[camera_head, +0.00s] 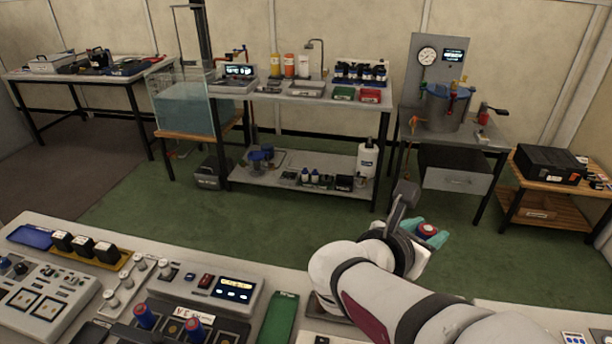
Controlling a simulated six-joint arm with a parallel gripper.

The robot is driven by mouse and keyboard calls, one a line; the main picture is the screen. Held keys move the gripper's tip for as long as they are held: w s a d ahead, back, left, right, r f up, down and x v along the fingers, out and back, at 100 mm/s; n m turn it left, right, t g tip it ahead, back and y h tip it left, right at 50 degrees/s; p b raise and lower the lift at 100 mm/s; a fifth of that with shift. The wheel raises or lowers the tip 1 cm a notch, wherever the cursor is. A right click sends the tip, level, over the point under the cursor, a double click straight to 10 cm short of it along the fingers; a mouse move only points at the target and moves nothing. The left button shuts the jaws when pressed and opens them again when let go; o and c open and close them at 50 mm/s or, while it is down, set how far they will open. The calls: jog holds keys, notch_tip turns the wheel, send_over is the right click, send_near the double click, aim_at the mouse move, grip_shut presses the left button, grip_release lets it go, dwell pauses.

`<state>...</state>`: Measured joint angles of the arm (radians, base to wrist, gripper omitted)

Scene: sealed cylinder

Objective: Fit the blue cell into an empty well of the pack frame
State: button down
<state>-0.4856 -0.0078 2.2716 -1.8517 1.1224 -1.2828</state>
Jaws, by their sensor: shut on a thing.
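My gripper (429,233) is out past the far edge of the near bench, at the right of centre. Its teal fingers are shut on a cell (428,229), whose red and pale round end shows between them; its body is mostly hidden. The dark pack frame (125,332) lies at the near bench's front edge, left of centre, partly cut off by the picture. Two blue cells with reddish tops, one left (145,316) and one right (194,328), stand upright in it. Dark square openings show beside them; their insides are hard to make out.
A console with a lit display (236,289) stands just behind the frame. Grey posts (140,262), a yellow tray of black blocks (92,262) and a control panel (40,305) crowd the left. A green tray (280,318) lies between the frame and my arm.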

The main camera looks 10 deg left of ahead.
jog(key=s+d+f+m+g+h, duration=0.2)
jog(key=s+f+m+g+h, duration=0.4)
jog(key=s+f+m+g, duration=0.5)
jog(key=s+a+f+m+g+y, duration=0.6)
jog(key=s+a+m+g+y, duration=0.25)
jog(key=m+g, duration=0.4)
jog(key=w+a+r+m+t+y, duration=0.1)
jog(key=w+a+m+t+y, duration=0.1)
jog(key=a+m+y, duration=1.25)
jog(key=w+a+m+t+y, duration=0.3)
jog(key=w+m+t+y, duration=0.1)
jog(key=w+m+t, duration=0.8)
jog(key=shift+n+t, duration=0.4)
jog(key=shift+t, duration=0.05)
jog(key=s+a+f, duration=0.1)
jog(key=a+f, duration=0.1)
jog(key=a, duration=0.1)
jog(key=s+a+f, duration=0.2)
jog(key=a, duration=0.2)
jog(key=s+a+f, duration=0.2)
jog(key=a, duration=0.1)
jog(key=shift+a+f, duration=0.15)
jog(key=shift+a, duration=0.2)
jog(key=shift+w+f, duration=0.1)
jog(key=shift+f, duration=1.9)
